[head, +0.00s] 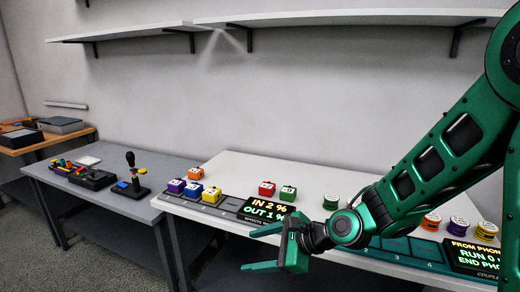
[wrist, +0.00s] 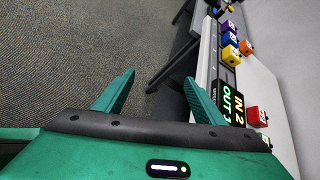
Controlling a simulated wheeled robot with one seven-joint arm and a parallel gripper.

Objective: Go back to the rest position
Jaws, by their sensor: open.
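My gripper (head: 262,250) is green and stands open and empty in front of the white table's front edge in the head view. In the wrist view the two fingers of my gripper (wrist: 158,95) are spread apart with only the floor and a table leg between them. My green arm reaches in from the right in the head view, above the white table (head: 232,168), and hides part of its top.
Small coloured blocks (head: 211,194) sit at the white table's left, with red and green ones (head: 267,188) near its middle. A lit display (head: 266,209) is close behind my gripper. Spools (head: 430,222) stand at the right. A grey table (head: 100,180) is at left.

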